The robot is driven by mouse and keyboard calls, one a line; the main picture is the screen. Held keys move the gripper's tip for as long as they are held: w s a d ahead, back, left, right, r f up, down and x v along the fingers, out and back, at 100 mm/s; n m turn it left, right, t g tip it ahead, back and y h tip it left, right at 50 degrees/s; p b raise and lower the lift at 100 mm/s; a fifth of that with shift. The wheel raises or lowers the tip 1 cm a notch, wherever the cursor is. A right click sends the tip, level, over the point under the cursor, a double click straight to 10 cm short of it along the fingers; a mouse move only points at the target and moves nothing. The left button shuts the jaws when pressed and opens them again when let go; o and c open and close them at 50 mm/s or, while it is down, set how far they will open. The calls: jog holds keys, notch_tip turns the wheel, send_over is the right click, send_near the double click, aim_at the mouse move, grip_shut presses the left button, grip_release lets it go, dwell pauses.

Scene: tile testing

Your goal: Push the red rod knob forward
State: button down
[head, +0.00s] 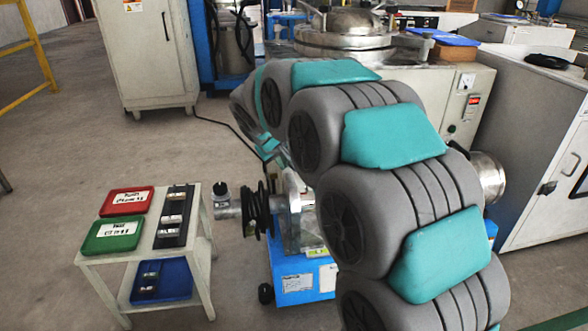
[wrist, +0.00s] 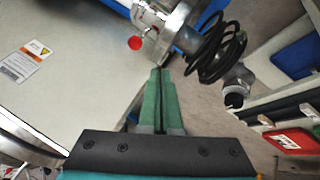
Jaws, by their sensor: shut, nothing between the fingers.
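The red rod knob (wrist: 135,43) is a small round red ball in the wrist view, above and left of my fingertips. It sits beside a metal fitting (wrist: 157,22) at the top. My gripper (wrist: 160,72) has two green fingers pressed together with nothing between them. Its tips are apart from the knob in the picture, near the metal flange; I cannot tell the depth between them. In the head view my grey and teal arm covers the middle, and I cannot make out the knob or my fingertips there.
A pale machine panel (wrist: 60,75) lies to the left. A white cart (head: 88,262) with red and green trays stands left, with open floor around it.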

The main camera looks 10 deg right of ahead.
jog(key=b+x, duration=0.1)
jog(key=x, duration=0.8)
jog(key=shift+w+d+f, duration=0.1)
jog(key=shift+f, duration=0.3)
jog(key=shift+w+d+f, duration=0.1)
jog(key=shift+w+d, duration=0.2)
jog(key=shift+d, duration=0.2)
jog(key=shift+w+d+f, duration=0.1)
jog(key=shift+w+d, duration=0.2)
jog(key=shift+d, duration=0.2)
jog(key=shift+w+d, duration=0.35)
jog(key=shift+d, duration=0.45)
jog(key=shift+d, duration=0.1)
jog(key=shift+d, duration=1)
